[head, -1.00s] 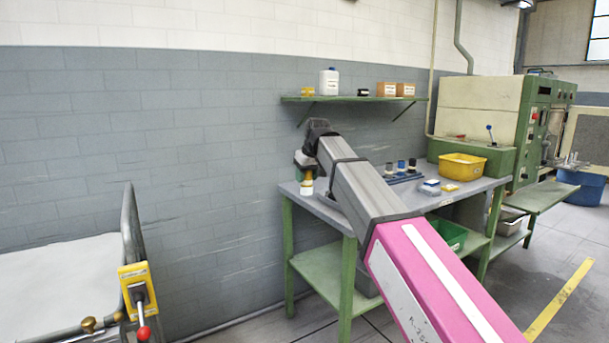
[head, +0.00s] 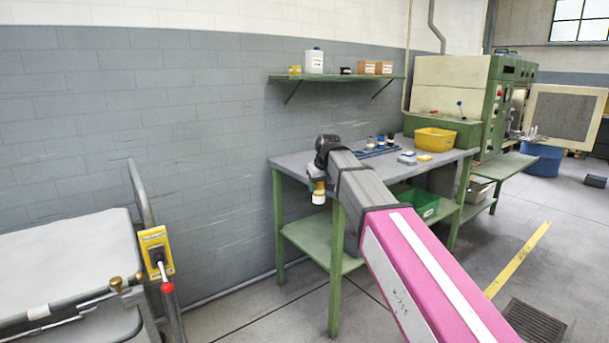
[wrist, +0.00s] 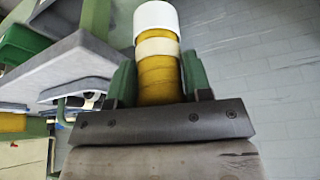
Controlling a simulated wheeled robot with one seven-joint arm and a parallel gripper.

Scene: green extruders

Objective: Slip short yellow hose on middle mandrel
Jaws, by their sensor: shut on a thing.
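My gripper (wrist: 160,78) is shut on a short yellow hose (wrist: 158,82), its green fingers on either side. The hose has a cream band and a wide white end that points away from the gripper. In the head view the hose (head: 318,188) hangs white end down, off the bench's left front edge. The mandrels stand on a blue base (head: 378,152) toward the back of the bench, well apart from the hose. The middle mandrel (head: 381,141) is small and partly unclear behind my arm. Most of the gripper is hidden in the head view.
The grey-topped bench (head: 295,162) has a yellow bin (head: 435,141) and small boxes (head: 407,158) on it. A shelf (head: 340,77) hangs above. A cart (head: 70,250) stands at left. The floor between cart and bench is clear.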

